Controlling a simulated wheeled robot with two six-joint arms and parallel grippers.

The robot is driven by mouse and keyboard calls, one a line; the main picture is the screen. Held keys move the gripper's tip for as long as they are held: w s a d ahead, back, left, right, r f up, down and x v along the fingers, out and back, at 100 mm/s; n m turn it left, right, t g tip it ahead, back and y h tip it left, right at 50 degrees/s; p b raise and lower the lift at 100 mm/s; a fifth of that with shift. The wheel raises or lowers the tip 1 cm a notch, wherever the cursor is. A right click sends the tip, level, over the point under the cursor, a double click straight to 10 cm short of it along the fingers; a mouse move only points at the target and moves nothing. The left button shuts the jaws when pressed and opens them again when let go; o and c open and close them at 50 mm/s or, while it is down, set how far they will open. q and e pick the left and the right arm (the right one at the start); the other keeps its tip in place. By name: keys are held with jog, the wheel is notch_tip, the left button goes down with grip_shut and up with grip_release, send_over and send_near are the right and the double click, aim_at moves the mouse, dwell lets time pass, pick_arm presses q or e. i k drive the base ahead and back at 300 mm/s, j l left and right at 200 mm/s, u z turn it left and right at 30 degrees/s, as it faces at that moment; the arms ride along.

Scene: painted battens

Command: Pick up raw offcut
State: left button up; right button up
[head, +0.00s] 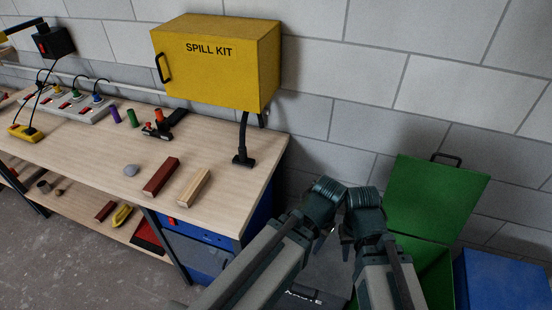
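A pale, unpainted wooden batten (193,187), which looks like the raw offcut, lies on the workbench near its front right part. A dark red painted batten (161,177) lies just left of it, apart and roughly parallel. My two arms are folded close together right of the bench, away from both battens. My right gripper (346,236) shows as small dark fingers beside its wrist; its opening is unclear. My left gripper is mostly hidden behind its own arm. I see nothing held in either.
A yellow spill kit cabinet (215,62) hangs above. A green open-lidded bin (432,200) and a blue box (503,280) stand right.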

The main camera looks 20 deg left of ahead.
aim_at(194, 187)
jog(key=u, duration=1.45)
jog(key=i+u, duration=0.4)
jog(key=k+l, duration=0.05)
jog(key=k, duration=0.05)
